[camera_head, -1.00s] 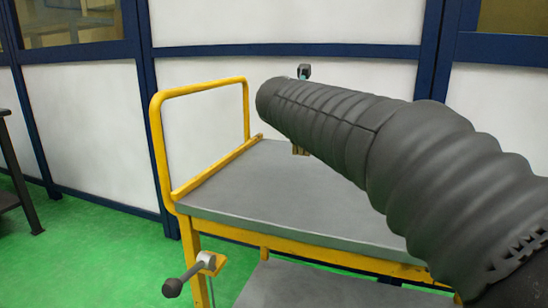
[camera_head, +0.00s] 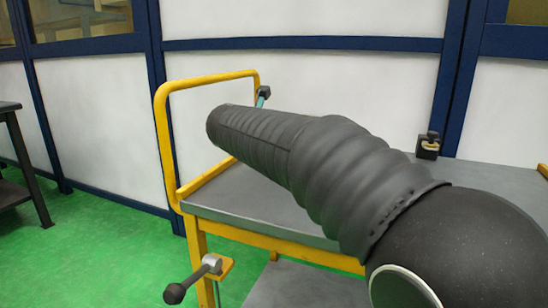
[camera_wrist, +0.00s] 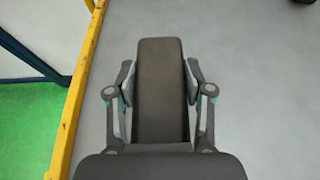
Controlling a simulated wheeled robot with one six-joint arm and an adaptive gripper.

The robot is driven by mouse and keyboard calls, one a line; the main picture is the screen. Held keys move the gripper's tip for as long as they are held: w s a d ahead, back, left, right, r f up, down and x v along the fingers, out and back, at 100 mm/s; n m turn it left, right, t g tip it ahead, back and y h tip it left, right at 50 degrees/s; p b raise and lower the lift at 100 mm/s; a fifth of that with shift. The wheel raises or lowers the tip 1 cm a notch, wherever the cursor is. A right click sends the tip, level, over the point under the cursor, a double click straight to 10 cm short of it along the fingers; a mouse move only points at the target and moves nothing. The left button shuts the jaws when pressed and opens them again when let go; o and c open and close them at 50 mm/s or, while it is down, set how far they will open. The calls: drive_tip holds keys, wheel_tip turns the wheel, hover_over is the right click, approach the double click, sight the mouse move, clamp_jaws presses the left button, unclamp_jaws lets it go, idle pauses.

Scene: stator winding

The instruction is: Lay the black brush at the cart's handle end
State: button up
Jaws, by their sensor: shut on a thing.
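The black brush (camera_wrist: 160,88) is a dark, long block in the wrist view. My gripper (camera_wrist: 160,75) is shut on it, with one finger on each side. The brush is over the grey top of the cart (camera_wrist: 255,85), beside the yellow rail (camera_wrist: 82,85) at its left; I cannot tell how high it is. In the head view the yellow handle (camera_head: 160,120) rises at the left end of the cart top (camera_head: 235,195). My arm covers the brush and most of my gripper there; only a small dark and teal part shows near the handle.
A small black item with a yellowish part (camera_head: 428,146) stands at the back of the cart top. A crank with a black knob (camera_head: 175,293) sticks out at the cart's front left. A dark table (camera_head: 10,160) stands far left. The cart top beside the brush looks clear.

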drive_tip(key=shift+f+b, duration=0.55)
drive_tip(key=shift+f, duration=1.45)
drive_tip(key=shift+f, duration=0.15)
drive_tip(key=o, duration=1.3)
drive_tip(key=shift+c, duration=0.2)
drive_tip(key=v, duration=1.2)
drive_tip(key=shift+p, duration=0.3)
